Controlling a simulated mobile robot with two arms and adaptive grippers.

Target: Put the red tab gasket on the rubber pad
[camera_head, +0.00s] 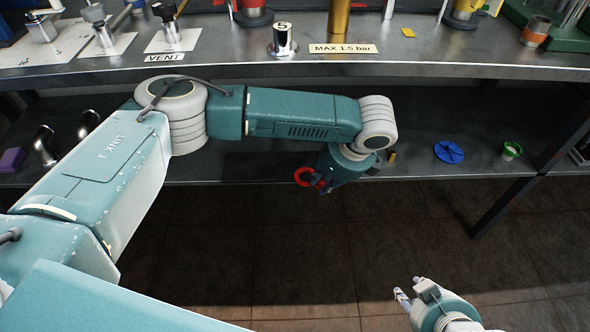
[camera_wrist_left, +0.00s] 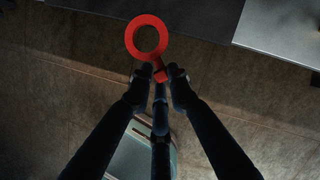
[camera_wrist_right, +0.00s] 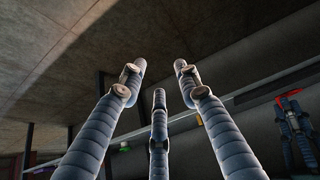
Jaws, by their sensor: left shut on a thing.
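The red tab gasket is a flat red ring with a short tab; it shows in the head view (camera_head: 303,176) and the left wrist view (camera_wrist_left: 131,38). My left gripper (camera_head: 324,186) is shut on its tab, with the ring sticking out beyond the fingertips (camera_wrist_left: 160,76). The gasket is held at the front edge of the lower shelf.
The lower shelf (camera_head: 420,168) holds a blue disc (camera_head: 449,151) and a green-and-white cup (camera_head: 512,150) at right, and metal pipe pieces and a purple block (camera_head: 11,159) at left. A table leg (camera_head: 505,205) stands at right.

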